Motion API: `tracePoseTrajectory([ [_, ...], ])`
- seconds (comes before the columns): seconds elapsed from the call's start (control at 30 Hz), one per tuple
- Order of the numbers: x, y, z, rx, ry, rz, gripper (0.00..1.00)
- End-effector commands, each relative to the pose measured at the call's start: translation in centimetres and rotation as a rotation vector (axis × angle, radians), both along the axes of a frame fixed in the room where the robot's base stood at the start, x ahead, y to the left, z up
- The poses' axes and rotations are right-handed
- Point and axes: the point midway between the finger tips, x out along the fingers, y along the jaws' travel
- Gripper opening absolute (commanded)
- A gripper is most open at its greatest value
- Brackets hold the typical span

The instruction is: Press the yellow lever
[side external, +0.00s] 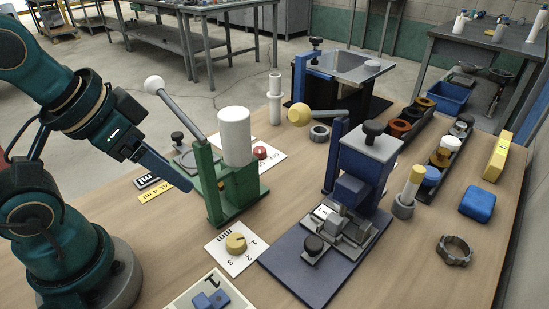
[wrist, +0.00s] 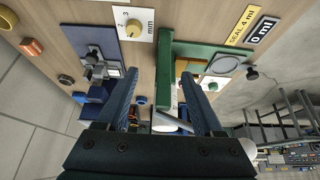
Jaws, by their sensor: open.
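The yellow lever is a grey rod with a round yellow knob (side external: 299,116), fixed to the upright of the blue press (side external: 366,160) in the side view. The rod lies nearly level and its knob points left. My gripper (side external: 187,186) is in front and left of the green stand, well left of the yellow knob, and touches neither. In the wrist view my gripper (wrist: 161,75) has its two blue fingers apart with nothing held between them. I cannot clearly make out the yellow knob in the wrist view.
A green stand (side external: 213,187) with a white-knobbed lever (side external: 153,84) and a white cylinder (side external: 235,136) stands between my gripper and the yellow lever. A yellow dial (side external: 236,243) lies in front.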

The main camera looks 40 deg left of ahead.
Motion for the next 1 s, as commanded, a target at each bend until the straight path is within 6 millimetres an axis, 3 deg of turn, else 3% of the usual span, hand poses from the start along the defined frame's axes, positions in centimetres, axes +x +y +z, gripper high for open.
tracePoseTrajectory([
  [0.17,0.0,0.0,0.0,-0.001,0.001,0.000,0.69],
  [0.33,-0.6,0.0,-0.3,-0.005,0.033,0.016,0.04],
  [0.37,-0.7,0.1,0.0,-0.003,0.037,0.021,0.00],
  [1.0,3.7,1.3,13.8,0.080,-0.037,0.095,0.00],
])
